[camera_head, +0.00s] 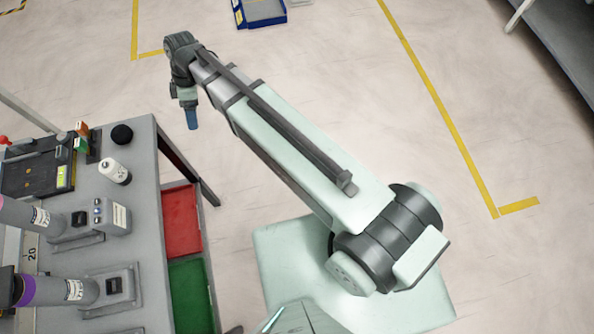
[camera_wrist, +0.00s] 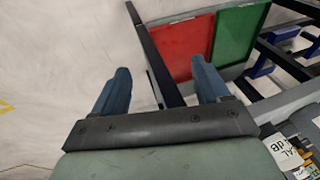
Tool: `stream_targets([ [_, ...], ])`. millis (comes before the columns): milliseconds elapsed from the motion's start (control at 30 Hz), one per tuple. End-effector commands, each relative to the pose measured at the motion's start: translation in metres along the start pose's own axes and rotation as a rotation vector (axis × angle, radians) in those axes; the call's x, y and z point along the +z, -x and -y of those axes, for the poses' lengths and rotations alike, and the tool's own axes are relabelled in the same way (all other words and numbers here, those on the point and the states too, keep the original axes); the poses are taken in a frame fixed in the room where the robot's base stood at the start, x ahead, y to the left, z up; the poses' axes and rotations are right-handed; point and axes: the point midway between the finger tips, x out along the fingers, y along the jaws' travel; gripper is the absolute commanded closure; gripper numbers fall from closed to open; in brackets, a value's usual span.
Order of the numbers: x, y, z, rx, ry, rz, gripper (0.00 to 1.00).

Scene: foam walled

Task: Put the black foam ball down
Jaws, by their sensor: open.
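The black foam ball (camera_head: 122,134) rests on the grey table (camera_head: 142,185) near its far edge, behind a white cylinder. My gripper (camera_head: 193,122) is off to the right of the ball, beyond the table's edge and apart from it. In the wrist view my gripper (camera_wrist: 163,85) shows two blue fingers spread wide with nothing between them. The ball is not visible in the wrist view.
A white cylinder (camera_head: 114,170) stands close to the ball. A dark tray (camera_head: 38,172) and grey devices (camera_head: 105,216) crowd the table. Red (camera_head: 181,220) and green (camera_head: 190,296) bins sit below its right side. Open floor lies to the right.

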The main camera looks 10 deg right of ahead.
Motion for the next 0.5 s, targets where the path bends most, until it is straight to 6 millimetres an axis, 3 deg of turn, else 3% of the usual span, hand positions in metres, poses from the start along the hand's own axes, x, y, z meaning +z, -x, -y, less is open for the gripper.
stream_targets([
  [33, 0.02, -0.015, -0.001, -0.007, -0.062, 0.012, 0.25],
  [267, 0.095, -0.074, -0.004, -0.027, -0.331, 0.062, 0.25],
  [500, 0.171, -0.132, 0.01, -0.047, -0.602, 0.118, 0.25],
])
